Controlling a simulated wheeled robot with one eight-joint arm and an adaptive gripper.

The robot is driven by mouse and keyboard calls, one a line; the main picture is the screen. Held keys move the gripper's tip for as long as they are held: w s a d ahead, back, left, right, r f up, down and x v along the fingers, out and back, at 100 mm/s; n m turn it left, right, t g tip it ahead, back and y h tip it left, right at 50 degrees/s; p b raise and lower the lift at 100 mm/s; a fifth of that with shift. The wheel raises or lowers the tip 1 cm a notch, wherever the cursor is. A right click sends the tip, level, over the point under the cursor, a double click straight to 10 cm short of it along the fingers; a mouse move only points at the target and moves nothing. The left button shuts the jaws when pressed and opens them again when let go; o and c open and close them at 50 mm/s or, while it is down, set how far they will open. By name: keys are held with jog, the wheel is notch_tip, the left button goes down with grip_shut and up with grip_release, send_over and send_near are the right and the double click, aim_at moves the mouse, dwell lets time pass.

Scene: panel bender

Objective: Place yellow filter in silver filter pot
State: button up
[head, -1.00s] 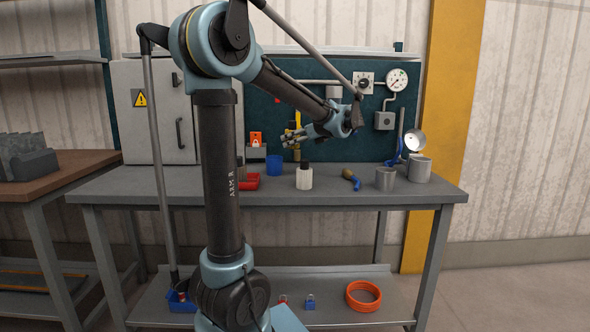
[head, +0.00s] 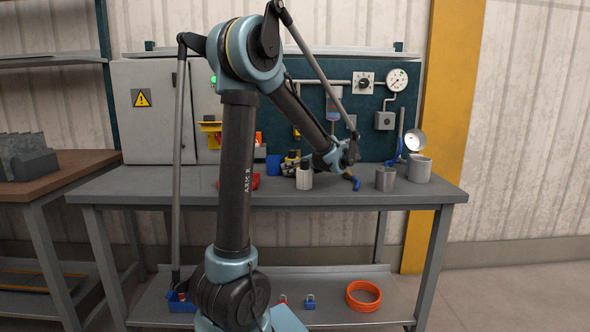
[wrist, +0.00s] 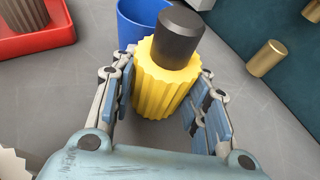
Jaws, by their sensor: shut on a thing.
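The yellow filter (wrist: 160,90) is a ribbed cylinder with a dark grey cap. In the wrist view it stands between the fingers of my gripper (wrist: 158,100), which is shut on it. In the head view my gripper (head: 300,160) is low over the bench's back middle, behind the white ribbed filter, with a little of the yellow filter showing. Two silver-grey metal pots stand at the bench's right: a smaller one (head: 385,179) and a larger one (head: 419,169). I cannot tell which is the filter pot.
A blue cup (wrist: 143,20) is just behind the yellow filter. A red tray (wrist: 40,45) holding a brown ribbed filter is at left. A white ribbed filter (head: 304,180) stands in front of my gripper. A blue-handled tool (head: 354,183) lies before the pots.

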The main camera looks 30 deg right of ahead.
jog(key=shift+f, duration=0.15)
jog(key=o, duration=0.7)
jog(key=shift+c, duration=0.2)
jog(key=shift+o, duration=0.7)
